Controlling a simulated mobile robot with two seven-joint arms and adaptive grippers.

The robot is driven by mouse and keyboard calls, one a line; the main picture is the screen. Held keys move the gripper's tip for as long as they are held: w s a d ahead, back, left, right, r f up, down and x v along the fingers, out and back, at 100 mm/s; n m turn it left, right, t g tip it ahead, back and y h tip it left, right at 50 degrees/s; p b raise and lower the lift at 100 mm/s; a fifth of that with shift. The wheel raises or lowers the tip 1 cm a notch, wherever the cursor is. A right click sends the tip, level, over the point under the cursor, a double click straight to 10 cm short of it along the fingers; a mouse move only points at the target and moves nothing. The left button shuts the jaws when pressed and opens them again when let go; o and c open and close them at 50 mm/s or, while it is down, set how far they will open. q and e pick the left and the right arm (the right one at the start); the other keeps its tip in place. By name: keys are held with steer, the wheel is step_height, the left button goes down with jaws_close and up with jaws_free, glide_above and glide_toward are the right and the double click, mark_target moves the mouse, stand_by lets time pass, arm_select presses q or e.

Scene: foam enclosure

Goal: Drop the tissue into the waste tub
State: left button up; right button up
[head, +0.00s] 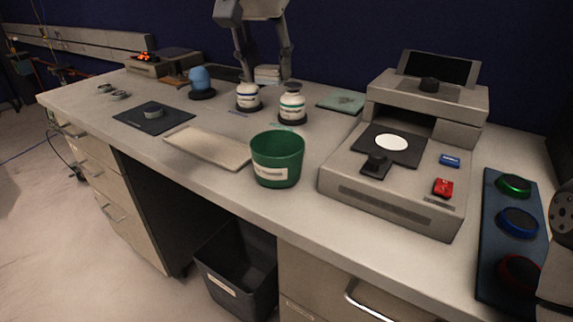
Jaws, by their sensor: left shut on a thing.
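My left gripper (266,70) is at the top centre, beyond the back edge of the bottles, fingers pointing down. It is shut on a pale, layered thing, seemingly the tissue (267,75), which shows between its fingertips. A green tub (277,149) with a white label stands upright on the front middle of the bench, nearer than the gripper. A black bin (252,283), also labelled, stands on the floor below the bench edge. The labels are too small to read, so I cannot tell which is the waste tub.
Two white bottles (248,97) (292,106) stand between gripper and green tub. A pale tray (208,147), dark mat (141,122) and blue domed object (200,80) lie left. A grey machine (400,175) and button panel (490,255) fill the right.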

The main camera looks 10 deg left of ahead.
arm_select(q)
step_height(320, 180, down, 6)
steer(key=o, duration=1.2)
steer(key=shift+a, duration=0.1)
steer(key=v, duration=1.2)
